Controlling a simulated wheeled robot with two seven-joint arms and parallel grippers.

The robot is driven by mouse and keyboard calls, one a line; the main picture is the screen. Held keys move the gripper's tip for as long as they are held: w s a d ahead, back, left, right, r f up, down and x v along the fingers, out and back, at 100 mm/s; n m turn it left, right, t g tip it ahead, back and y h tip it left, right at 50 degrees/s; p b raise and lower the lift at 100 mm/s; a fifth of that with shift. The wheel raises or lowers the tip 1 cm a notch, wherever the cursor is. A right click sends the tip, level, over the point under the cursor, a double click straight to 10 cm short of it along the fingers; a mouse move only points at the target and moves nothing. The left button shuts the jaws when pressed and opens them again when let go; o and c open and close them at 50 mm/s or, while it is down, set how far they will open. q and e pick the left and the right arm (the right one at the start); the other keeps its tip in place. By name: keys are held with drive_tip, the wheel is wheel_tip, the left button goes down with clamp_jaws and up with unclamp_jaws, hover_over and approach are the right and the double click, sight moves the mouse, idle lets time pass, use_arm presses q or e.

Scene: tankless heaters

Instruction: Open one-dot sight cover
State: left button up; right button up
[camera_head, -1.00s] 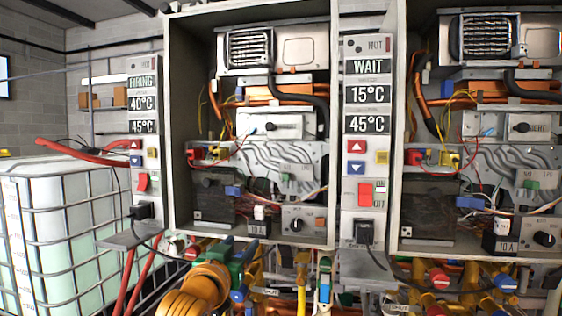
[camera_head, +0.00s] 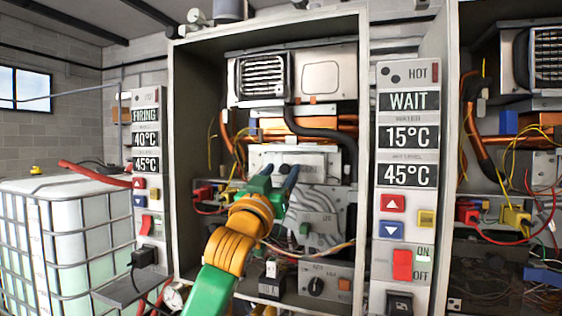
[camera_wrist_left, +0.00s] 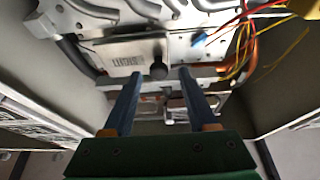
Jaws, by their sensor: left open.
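The sight cover (camera_head: 312,170) is a flat grey metal plate inside the open left heater, partly hidden by my gripper in the head view. In the left wrist view the cover (camera_wrist_left: 112,56) appears upside down, with a lettered label and a round black knob (camera_wrist_left: 158,71). The cover looks shut. My left gripper (camera_head: 277,172) is open, with its green palm and dark blue fingers reaching into the heater. In the left wrist view the fingertips (camera_wrist_left: 160,74) lie on either side of the knob; I cannot tell if they touch it. My right gripper is not in view.
The heater's side walls (camera_head: 360,120) flank my arm. A black hose (camera_head: 320,128), copper pipes and loose wires run around the cover. A control panel (camera_head: 408,165) reading WAIT has two dots. A caged white tank (camera_head: 70,230) stands left, and another open heater right.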

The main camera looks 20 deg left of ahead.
use_arm(q)
drive_tip(key=shift+w+d+f, duration=0.15)
drive_tip(key=shift+w+f, duration=0.05)
drive_tip(key=shift+w, duration=0.05)
drive_tip(key=shift+s, duration=0.1)
clamp_jaws()
drive_tip(key=shift+r, duration=0.1)
idle(1.0)
